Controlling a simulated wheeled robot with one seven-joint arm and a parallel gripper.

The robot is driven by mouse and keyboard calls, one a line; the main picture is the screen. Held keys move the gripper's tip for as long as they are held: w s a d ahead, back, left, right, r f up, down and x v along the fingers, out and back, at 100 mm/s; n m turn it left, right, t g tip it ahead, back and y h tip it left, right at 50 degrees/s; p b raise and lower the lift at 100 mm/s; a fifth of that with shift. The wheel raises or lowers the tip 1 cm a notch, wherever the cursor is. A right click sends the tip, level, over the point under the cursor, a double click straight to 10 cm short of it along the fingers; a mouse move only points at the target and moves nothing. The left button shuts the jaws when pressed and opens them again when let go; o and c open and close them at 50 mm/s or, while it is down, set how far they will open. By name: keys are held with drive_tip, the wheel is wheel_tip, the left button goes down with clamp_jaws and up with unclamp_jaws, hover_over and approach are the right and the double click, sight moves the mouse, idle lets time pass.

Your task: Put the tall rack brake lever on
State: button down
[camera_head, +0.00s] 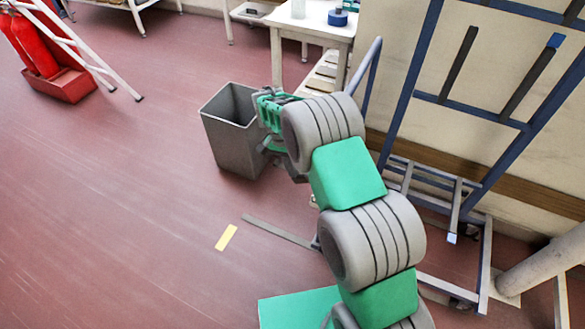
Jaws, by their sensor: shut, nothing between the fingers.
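The tall rack (399,98) is a blue metal frame leaning across the right side, near the wall. A grey bar with a pale blue end (452,237) shows low at its base; it may be the brake lever, but I cannot tell its setting. My gripper (266,146) is at the end of my grey and green arm, in front of the grey bin and well left of the rack. It is shut and empty. My arm hides part of the rack's lower left side and the floor beside it.
A grey bin (226,145) stands just behind my gripper. A white table (312,27) with a blue roll (338,17) is behind it. A yellow floor strip (226,237) and a grey bar (275,231) lie left of my arm. Red extinguishers (32,45) stand far left.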

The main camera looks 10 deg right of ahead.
drive_tip(key=shift+s+d+f, duration=0.1)
drive_tip(key=shift+f, duration=0.2)
drive_tip(key=shift+r, duration=0.1)
drive_tip(key=w+a+r+p, duration=0.1)
drive_tip(key=w+a+r, duration=0.1)
drive_tip(key=r, duration=0.4)
drive_tip(key=w+a+r+p, duration=0.1)
drive_tip(key=w+a+r, duration=0.2)
drive_tip(key=a+r, duration=0.1)
drive_tip(key=shift+v, duration=0.9)
drive_tip(key=shift+s+a, duration=0.1)
drive_tip(key=shift+a, duration=0.15)
